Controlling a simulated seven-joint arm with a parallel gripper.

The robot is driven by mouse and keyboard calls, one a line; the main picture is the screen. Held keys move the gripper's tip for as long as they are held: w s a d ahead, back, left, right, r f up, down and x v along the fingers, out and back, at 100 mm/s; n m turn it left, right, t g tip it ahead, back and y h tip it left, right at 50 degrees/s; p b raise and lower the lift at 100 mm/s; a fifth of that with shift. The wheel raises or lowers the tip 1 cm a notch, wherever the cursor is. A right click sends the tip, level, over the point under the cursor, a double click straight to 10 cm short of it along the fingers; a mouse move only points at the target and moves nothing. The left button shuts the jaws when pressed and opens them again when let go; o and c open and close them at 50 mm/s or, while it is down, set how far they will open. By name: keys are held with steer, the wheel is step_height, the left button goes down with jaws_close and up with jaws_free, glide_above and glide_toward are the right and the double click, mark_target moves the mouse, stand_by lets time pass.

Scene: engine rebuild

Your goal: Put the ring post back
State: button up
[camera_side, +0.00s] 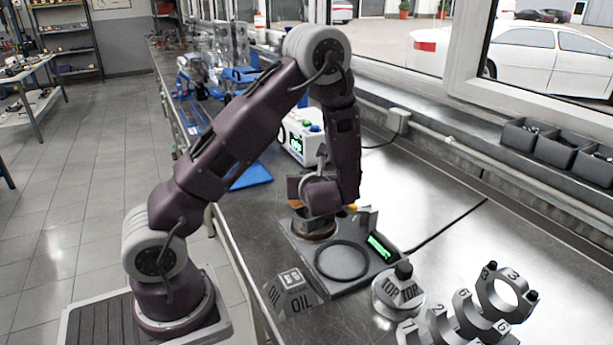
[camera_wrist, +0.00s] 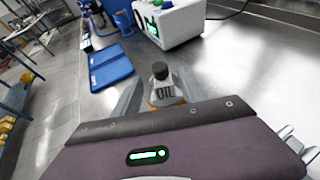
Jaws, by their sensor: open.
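My gripper (camera_side: 322,207) is open and points down over the back of a grey plate (camera_side: 305,250) on the bench. In the wrist view, my gripper's fingers (camera_wrist: 158,84) stand either side of a post marked OIL (camera_wrist: 163,92) with a dark knob. I cannot tell whether they touch it. In the side view, that post is mostly hidden by my wrist. A round grey post marked TOP (camera_side: 398,293), with a black knob, stands upright in front of the plate. An open black ring (camera_side: 342,260) lies on the plate.
Numbered grey caps (camera_side: 465,315) stand at the front right. The bench right of the plate is mostly clear.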

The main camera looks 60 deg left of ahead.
steer(key=v, duration=0.4)
steer(key=shift+s+d+r, duration=0.1)
steer(key=shift+d+r, duration=0.05)
steer(key=shift+d, duration=0.15)
steer(key=s+d+r+n+g+h, duration=0.2)
steer(key=s+r+n, duration=0.1)
steer(key=s+n, duration=0.35)
steer(key=s+d+r+n+g+h, duration=0.1)
steer(key=s+d+r+n+g, duration=0.2)
steer(key=s+n, duration=0.35)
steer(key=s+d+r+n+t+h, duration=0.2)
steer(key=s+d+r+n+h, duration=0.1)
steer(key=d, duration=0.5)
steer(key=s+d+r+n+t+h, duration=0.3)
steer(key=d+n+h, duration=0.3)
steer(key=d, duration=0.2)
steer(key=shift+d+r+t+h, duration=0.25)
steer(key=shift+t+h, duration=0.05)
